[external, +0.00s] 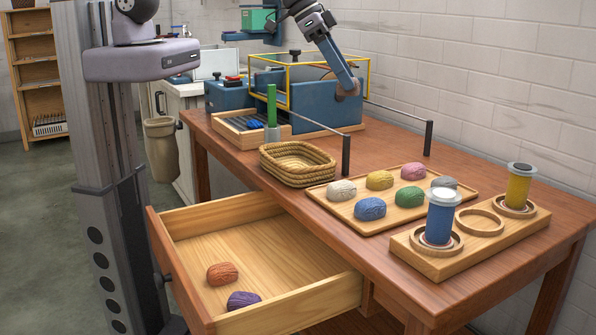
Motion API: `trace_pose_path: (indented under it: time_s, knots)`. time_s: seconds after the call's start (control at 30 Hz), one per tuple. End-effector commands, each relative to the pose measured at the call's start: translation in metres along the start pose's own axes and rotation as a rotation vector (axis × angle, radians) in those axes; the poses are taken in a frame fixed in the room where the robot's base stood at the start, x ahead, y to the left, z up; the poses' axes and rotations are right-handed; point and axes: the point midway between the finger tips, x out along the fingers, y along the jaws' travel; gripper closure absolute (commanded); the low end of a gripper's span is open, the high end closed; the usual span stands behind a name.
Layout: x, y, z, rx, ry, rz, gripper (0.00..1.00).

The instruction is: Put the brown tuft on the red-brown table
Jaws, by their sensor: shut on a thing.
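The red-brown table (390,118) lies below and stretches to the right.
The blue machine (312,107) has a yellow frame around its top. Two dark posts (346,155) carry thin rods. A basket (296,178), a tray of wool skeins (318,195) and a wooden spool holder (480,238) stand on the table. An open drawer (200,250) holds two skeins.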

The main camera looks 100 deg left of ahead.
Motion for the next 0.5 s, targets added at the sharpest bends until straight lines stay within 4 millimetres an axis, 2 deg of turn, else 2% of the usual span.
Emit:
trace_pose_path:
  time_s: [0.03, 0.17, 0.27, 0.5]
  knots:
    - [0.016, -0.009, -0.002, -0.017, 0.000, -0.011, 0.70]
    - [0.046, -0.034, -0.017, -0.067, -0.001, -0.041, 0.70]
    - [0.072, -0.061, -0.030, -0.119, -0.001, -0.072, 0.70]
    - [0.126, -0.135, -0.051, -0.244, -0.002, -0.154, 0.70]
